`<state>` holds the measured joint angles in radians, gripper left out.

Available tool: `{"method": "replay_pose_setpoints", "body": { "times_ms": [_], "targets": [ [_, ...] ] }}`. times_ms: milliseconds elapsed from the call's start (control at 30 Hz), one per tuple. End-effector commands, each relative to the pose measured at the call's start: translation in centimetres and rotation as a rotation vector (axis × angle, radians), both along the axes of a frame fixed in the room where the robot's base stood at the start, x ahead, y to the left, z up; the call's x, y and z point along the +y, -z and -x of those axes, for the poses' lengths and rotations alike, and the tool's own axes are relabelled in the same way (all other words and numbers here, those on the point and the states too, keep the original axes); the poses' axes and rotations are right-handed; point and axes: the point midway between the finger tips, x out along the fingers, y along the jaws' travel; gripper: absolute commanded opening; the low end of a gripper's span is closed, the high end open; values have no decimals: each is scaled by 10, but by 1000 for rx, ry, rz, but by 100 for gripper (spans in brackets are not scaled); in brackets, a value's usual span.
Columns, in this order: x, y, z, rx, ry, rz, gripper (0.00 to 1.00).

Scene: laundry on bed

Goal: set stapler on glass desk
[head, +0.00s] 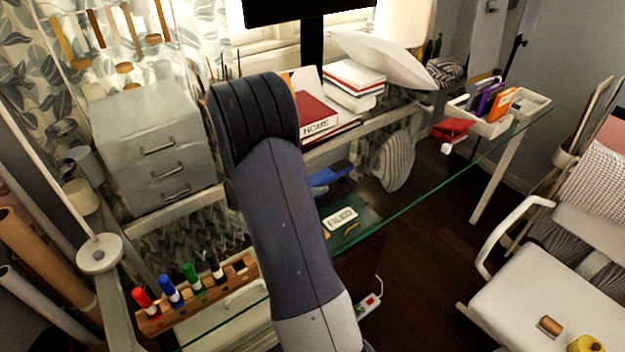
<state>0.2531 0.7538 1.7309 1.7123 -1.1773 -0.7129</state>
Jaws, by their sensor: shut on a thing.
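The glass desk (400,206) runs across the middle of the head view, its green front edge slanting up to the right. My arm rises in front of it and bends away at the top. My gripper does not show; it seems hidden behind the arm. A long blue object (330,174) shows just right of the arm, partly covered by it. It may be the stapler, but I cannot tell for sure, nor whether it is held or resting.
Grey drawers (150,140) and a marker rack (190,306) stand on the left. Books (318,118), a white pillow (380,58), a red item (452,130) and a white tray (492,124) occupy the back and right. A white chair (535,282) stands at the right.

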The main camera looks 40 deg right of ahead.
Motion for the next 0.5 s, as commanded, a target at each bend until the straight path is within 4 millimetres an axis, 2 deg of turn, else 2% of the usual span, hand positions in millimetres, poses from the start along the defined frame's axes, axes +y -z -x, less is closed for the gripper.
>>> {"method": "replay_pose_setpoints", "body": {
  "times_ms": [133, 500],
  "targets": [
    [-1, -3, -1, -3, 0, 5, 0],
    [0, 8, 0, 1, -1, 4, 0]
  ]
}}
